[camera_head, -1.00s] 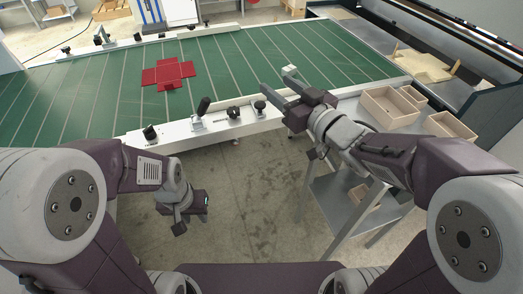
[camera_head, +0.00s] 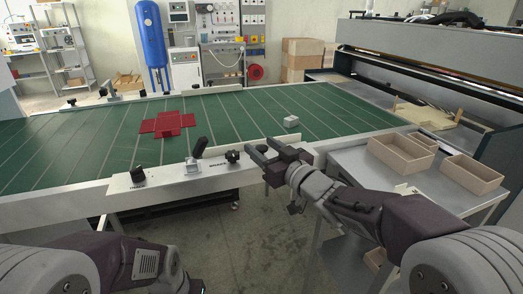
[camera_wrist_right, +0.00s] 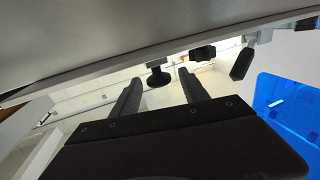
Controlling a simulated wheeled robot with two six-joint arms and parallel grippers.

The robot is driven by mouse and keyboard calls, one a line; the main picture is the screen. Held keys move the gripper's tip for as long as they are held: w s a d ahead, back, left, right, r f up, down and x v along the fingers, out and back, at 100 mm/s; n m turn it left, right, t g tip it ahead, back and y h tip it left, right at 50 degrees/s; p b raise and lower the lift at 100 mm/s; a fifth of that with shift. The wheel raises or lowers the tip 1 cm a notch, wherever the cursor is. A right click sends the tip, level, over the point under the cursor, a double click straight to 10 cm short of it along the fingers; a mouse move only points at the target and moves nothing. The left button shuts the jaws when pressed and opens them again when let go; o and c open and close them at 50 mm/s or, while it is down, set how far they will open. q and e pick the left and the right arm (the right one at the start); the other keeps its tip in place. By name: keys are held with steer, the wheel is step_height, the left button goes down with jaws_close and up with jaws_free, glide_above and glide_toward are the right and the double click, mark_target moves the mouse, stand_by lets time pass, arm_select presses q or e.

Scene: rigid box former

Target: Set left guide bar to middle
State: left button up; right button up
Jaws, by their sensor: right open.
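A long white guide bar (camera_head: 165,181) with black knobs and a lever runs along the near edge of the green table. A second white bar (camera_head: 200,90) runs along the far edge; no visible mark tells me which is the left one. My right gripper (camera_head: 261,152) is open at the near bar's right part. In the right wrist view a black knob (camera_wrist_right: 155,78) shows between its open fingers; I cannot tell whether they touch it. Another knob (camera_wrist_right: 203,53) and the lever (camera_wrist_right: 242,65) lie farther right there. My left gripper is mostly cut off at the bottom left of the head view.
A red flat box blank (camera_head: 167,123) and a small white block (camera_head: 291,121) lie on the green table (camera_head: 232,118). Wooden trays (camera_head: 400,155) stand on the metal side table (camera_head: 345,165) at the right. A blue tank (camera_head: 153,35) stands behind.

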steer(key=shift+w+a, duration=0.25)
steer(key=shift+w, duration=0.15)
jaws_close()
stand_by(1.1)
